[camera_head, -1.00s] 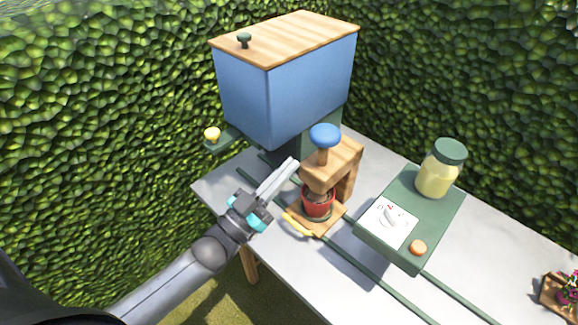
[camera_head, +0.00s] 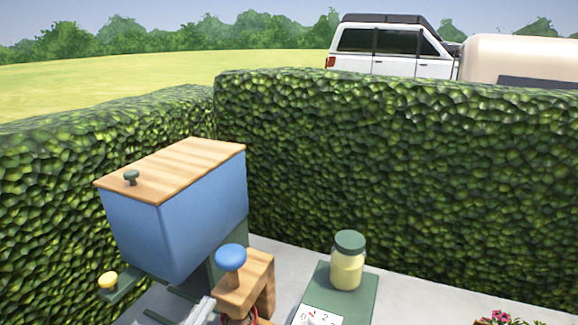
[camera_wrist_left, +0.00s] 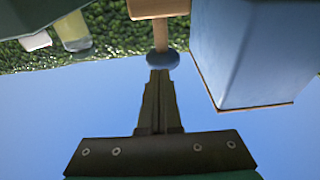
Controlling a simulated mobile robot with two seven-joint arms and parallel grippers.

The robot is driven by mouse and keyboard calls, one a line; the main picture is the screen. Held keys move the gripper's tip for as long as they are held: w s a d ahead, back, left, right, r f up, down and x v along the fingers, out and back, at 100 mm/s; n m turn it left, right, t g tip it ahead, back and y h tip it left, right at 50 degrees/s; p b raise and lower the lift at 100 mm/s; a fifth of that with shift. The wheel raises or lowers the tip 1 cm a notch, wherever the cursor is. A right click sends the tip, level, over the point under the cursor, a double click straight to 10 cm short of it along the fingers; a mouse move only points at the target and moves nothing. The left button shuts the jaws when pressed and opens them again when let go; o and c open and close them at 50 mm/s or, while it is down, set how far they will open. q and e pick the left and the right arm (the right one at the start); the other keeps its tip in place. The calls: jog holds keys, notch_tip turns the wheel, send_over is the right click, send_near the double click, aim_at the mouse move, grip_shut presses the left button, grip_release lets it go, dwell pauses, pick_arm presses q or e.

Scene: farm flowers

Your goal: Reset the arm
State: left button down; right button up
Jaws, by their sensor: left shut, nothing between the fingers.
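My left gripper (camera_head: 204,306) shows only as its pale fingertips at the bottom edge of the head view, just left of the wooden press. In the left wrist view its two fingers (camera_wrist_left: 157,80) lie together, shut and empty. That view is upside down, with the fingertips in line with the blue knob (camera_wrist_left: 163,60); I cannot tell the gap. The wooden press (camera_head: 246,285) with its blue knob (camera_head: 231,257) stands right of the fingers. A red pot (camera_head: 238,320) under it is mostly cut off. My right gripper is in neither view.
A blue hopper (camera_head: 180,225) with a wooden lid stands left, a yellow knob (camera_head: 108,281) beside it. A green scale (camera_head: 345,309) carries a jar (camera_head: 347,270). Flowers (camera_head: 500,318) show lower right. Hedges (camera_head: 390,170) enclose the table (camera_head: 405,300).

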pick_arm(q)
jog(key=s+d+f+n+g+y, duration=0.1)
jog(key=s+d+f+g+y, duration=0.25)
jog(key=s+f+g, duration=0.35)
jog(key=s+a+f+g+y, duration=0.25)
jog(key=s+g, duration=0.65)
jog(key=s, duration=0.5)
notch_tip(320, 180, down, 25)
jog(key=g+b, duration=0.1)
jog(key=b, duration=0.3)
jog(key=s+a+f+g+b, duration=0.1)
jog(key=s+f+b, duration=0.3)
jog(key=s+f, duration=1.3)
notch_tip(320, 180, down, 3)
jog(key=shift+a+r, duration=0.15)
jog(key=shift+a, duration=0.4)
